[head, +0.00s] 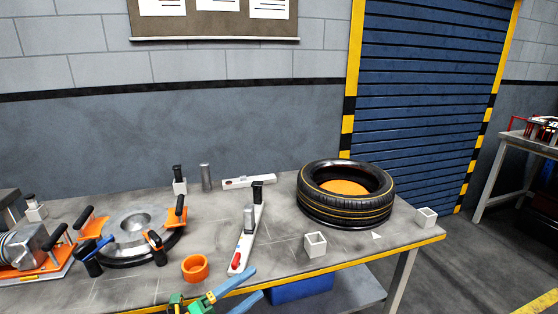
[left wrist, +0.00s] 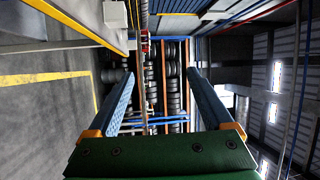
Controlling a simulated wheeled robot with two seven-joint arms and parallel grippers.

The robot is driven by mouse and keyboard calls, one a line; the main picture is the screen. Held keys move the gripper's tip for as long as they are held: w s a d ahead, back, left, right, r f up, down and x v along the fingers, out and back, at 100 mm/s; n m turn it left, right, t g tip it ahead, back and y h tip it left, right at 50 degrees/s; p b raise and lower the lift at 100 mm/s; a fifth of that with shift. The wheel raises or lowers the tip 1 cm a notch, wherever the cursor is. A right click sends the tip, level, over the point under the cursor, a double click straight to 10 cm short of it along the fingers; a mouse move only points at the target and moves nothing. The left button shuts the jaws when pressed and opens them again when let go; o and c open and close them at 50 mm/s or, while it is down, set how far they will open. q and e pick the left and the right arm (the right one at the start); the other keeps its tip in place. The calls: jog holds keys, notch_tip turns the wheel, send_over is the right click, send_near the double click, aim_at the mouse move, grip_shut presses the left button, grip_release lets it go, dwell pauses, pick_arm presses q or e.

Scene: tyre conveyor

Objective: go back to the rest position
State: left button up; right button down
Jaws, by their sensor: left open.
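My left gripper (head: 257,281) shows at the bottom of the head view, at the near edge of the workbench, with green and blue parts. Its two blue fingers are spread apart with nothing between them. In the left wrist view the open fingers (left wrist: 160,73) point toward distant racks of tyres, and the gap is empty. My right gripper is in neither view.
The grey workbench (head: 215,227) holds a tyre (head: 345,211) at right, an orange ring (head: 195,268), a white box (head: 315,244) and a round metal fixture (head: 135,228). A blue bin (head: 300,290) is underneath. Floor to the right is clear.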

pick_arm(q)
jog(key=s+a+f+n+y, duration=0.3)
jog(key=f+n+y, duration=0.15)
jog(key=f, duration=0.45)
jog(key=s+a+f+n+y, duration=0.35)
jog(key=f+n, duration=0.25)
jog(key=f, duration=0.3)
jog(key=s+a+f+n+y, duration=0.35)
jog(key=f+n, duration=0.25)
jog(key=f, duration=0.3)
jog(key=s+f+n+g+y, duration=0.1)
jog(key=s+f+n+g, duration=0.1)
jog(key=s, duration=0.8)
jog(key=s+a+f+n+g+y, duration=0.1)
jog(key=s+f+n+g, duration=0.2)
jog(key=s, duration=0.7)
jog(key=s+a+f+n+g+y, duration=0.1)
jog(key=s+f+n+g, duration=0.2)
jog(key=s+f+g, duration=0.3)
jog(key=s+f, duration=0.3)
jog(key=s, duration=0.2)
jog(key=shift+f, duration=0.25)
jog(key=shift+y, duration=0.25)
